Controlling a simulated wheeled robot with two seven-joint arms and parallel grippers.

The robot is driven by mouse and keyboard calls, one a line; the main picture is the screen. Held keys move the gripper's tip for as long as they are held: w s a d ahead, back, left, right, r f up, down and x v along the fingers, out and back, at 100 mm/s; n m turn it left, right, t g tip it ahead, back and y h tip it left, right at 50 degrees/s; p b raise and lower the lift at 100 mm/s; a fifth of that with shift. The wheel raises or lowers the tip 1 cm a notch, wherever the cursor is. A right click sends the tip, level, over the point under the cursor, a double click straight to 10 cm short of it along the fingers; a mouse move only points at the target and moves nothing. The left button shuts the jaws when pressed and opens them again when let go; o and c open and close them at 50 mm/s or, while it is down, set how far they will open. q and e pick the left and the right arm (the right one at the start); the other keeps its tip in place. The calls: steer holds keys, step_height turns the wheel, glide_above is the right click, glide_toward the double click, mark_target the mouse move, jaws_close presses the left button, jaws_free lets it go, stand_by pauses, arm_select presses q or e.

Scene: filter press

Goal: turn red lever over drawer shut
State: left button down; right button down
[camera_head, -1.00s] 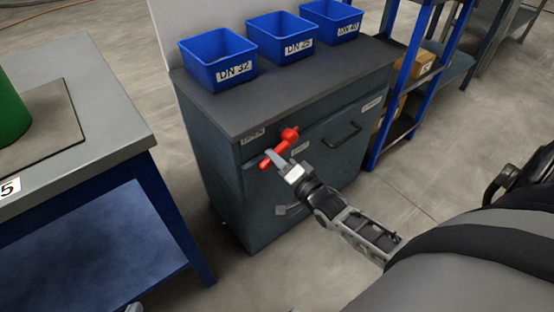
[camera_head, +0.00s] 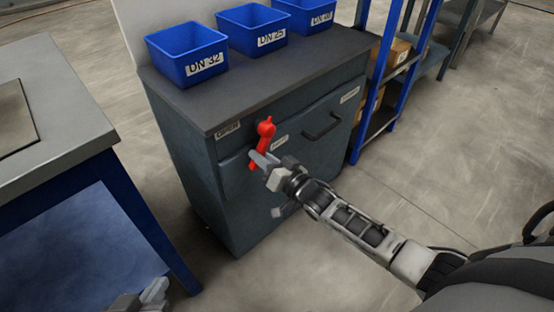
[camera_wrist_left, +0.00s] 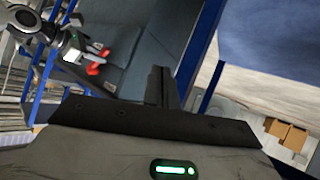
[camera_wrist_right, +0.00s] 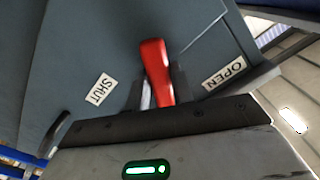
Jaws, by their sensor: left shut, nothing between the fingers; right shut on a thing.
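The red lever (camera_head: 266,132) is on the front of the dark grey cabinet (camera_head: 235,165), near its top edge. Its hub is at the top and its arm points down, slightly left. My right gripper (camera_head: 263,163) is shut on the lever's lower part. In the right wrist view the lever (camera_wrist_right: 155,70) stands between the fingers, with a SHUT label (camera_wrist_right: 99,89) to its left and an OPEN label (camera_wrist_right: 223,74) to its right. My left gripper (camera_head: 153,293) is shut and empty, low in the head view by the blue table. The lever also shows in the left wrist view (camera_wrist_left: 94,69).
A drawer with a black handle (camera_head: 321,126) is to the lever's right. Blue bins (camera_head: 187,55) stand on the cabinet top. A grey-topped blue table (camera_head: 75,130) is at the left, a blue shelf rack (camera_head: 390,70) at the right.

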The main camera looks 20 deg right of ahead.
arm_select(q)
steer(key=shift+s+d+r+b, duration=0.15)
steer(key=shift+s+b, duration=0.1)
steer(key=shift+b, duration=0.15)
arm_select(e)
steer(key=d+n, duration=0.1)
steer(key=n, duration=0.1)
steer(key=d+n, duration=0.1)
steer(key=n, duration=0.1)
steer(key=w+d+f+n, duration=0.1)
steer(key=n, duration=0.1)
steer(key=shift+d+n, duration=0.3)
arm_select(q)
steer(key=shift+w, duration=0.1)
arm_select(e)
steer(key=c, duration=1.2)
jaws_free()
arm_select(q)
steer(key=shift+r, duration=0.1)
